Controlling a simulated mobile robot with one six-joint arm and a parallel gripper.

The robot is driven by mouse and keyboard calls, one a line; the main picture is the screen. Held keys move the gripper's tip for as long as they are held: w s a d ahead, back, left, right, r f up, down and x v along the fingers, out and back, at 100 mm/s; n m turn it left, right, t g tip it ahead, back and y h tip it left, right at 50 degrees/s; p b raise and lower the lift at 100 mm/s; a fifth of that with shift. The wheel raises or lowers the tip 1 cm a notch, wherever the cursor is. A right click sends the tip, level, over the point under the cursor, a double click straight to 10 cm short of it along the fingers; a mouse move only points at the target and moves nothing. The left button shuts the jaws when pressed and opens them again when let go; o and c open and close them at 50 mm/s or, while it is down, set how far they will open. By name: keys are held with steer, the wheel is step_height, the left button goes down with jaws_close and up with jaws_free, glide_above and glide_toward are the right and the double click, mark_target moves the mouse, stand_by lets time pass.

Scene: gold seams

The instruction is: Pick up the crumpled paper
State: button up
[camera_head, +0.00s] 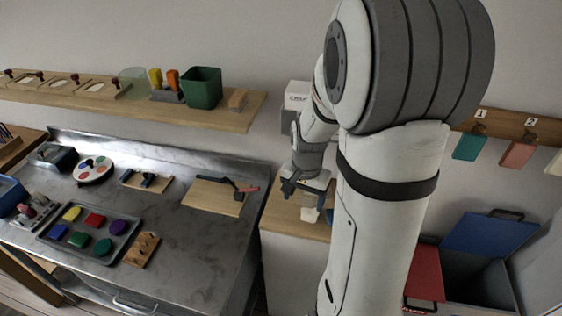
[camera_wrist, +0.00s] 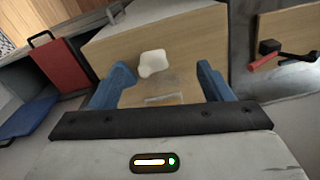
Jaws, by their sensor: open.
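The crumpled paper (camera_wrist: 152,64) is a small off-white lump. It lies on the wooden top of a light cabinet (camera_wrist: 200,35). In the head view the paper (camera_head: 309,214) shows as a pale spot just below my gripper. My gripper (camera_wrist: 163,72) is open, with its two blue fingers apart and nothing held between them. In the wrist view the paper appears between the fingertips, a little toward the left one. I cannot tell the exact height of the fingers above the wooden top. In the head view my arm hides part of the cabinet.
A metal bench (camera_head: 180,215) with a tray (camera_head: 85,237) of coloured pieces stands left. A cutting board (camera_head: 215,197) with tools lies on its right end. A white box (camera_head: 297,100) is behind my gripper. Red and blue lidded bins (camera_head: 490,234) stand right.

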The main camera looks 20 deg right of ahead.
mark_target(310, 209)
steer(key=d+f+m, duration=0.1)
steer(key=w+d+f+m+p, duration=0.1)
steer(key=shift+d+f+g, duration=0.1)
steer(key=shift+d+g, duration=0.2)
steer(key=shift+w+d+f+p, duration=0.15)
steer(key=shift+f+p, duration=0.35)
steer(key=shift+f, duration=1.5)
steer(key=shift+w+d+f+p, duration=0.15)
steer(key=shift+f+p, duration=0.35)
steer(key=shift+f, duration=1.5)
steer(key=c, duration=1)
